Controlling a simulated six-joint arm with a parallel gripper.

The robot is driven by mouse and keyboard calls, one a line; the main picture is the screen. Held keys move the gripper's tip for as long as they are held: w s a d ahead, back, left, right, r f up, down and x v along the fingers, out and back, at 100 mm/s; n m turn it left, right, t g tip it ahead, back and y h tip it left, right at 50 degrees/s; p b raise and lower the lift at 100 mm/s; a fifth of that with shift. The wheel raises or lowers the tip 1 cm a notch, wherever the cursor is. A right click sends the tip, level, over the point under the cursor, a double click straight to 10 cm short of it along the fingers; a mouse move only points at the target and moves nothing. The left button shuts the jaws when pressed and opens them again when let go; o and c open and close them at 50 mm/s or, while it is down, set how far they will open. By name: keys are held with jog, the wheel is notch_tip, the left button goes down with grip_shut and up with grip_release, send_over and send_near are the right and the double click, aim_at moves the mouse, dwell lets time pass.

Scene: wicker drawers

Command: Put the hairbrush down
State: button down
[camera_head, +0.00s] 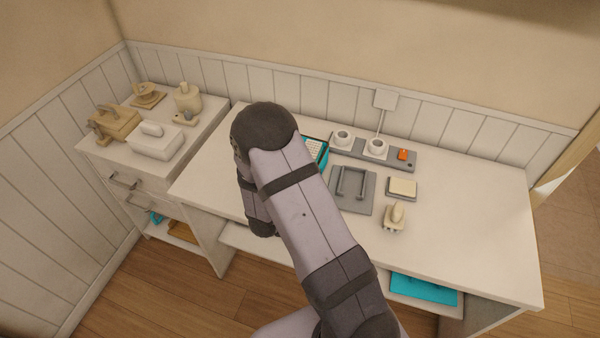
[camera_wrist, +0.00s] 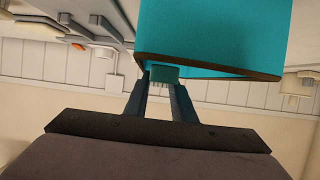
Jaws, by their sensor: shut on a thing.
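My gripper (camera_wrist: 163,95) shows in the wrist view with its two fingers close together, shut on a teal block with fine ridges or bristles (camera_wrist: 165,75). A large teal panel with a dark brown edge (camera_wrist: 215,35) fills the space just past the fingertips; I take this teal piece to be the hairbrush, though its full shape is cut off. In the head view my arm hides the gripper. Only a teal edge with a pale gridded face (camera_head: 315,150) shows beside the arm, above the desk (camera_head: 465,235). Whether it touches the desk cannot be told.
A grey strip with two white cups and an orange item (camera_head: 403,154) lies along the back. A grey tray (camera_head: 352,190), a small cream-topped dish (camera_head: 402,188) and a cream upright item (camera_head: 395,215) stand nearby. The desk's right side is clear. A cabinet with containers (camera_head: 155,140) stands left.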

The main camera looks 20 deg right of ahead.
jog(key=c, duration=1.5)
grip_release()
